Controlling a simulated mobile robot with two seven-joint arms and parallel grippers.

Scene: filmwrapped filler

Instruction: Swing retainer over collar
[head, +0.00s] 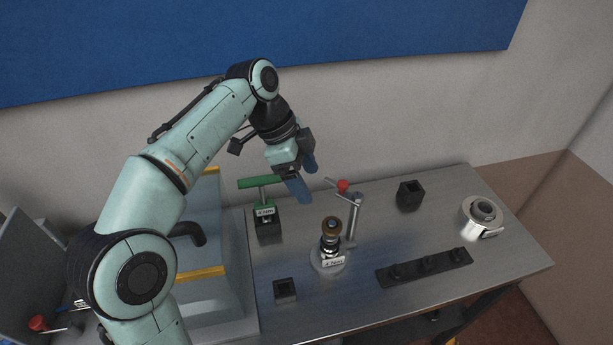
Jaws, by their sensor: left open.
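A small fixture stands on the steel bench, with a brown-topped collar (331,227) upright on a round base and a "4 Nm" label at its front. Just right of it is a grey post (353,218). The retainer (343,186), a thin arm with a red knob, sits at the post's top. It points back and left, behind the collar and not over it. My left gripper (306,181) hangs left of the red knob, above and behind the collar. Its blue fingers are apart with nothing between them. My right gripper is not in view.
A green T-handle tool (259,182) stands in a labelled black holder (269,232) at left. Black square cups (285,290) (410,195), a black strip with several knobs (424,267) and a silver cylinder (482,217) stand around. The bench's right front (510,263) is clear.

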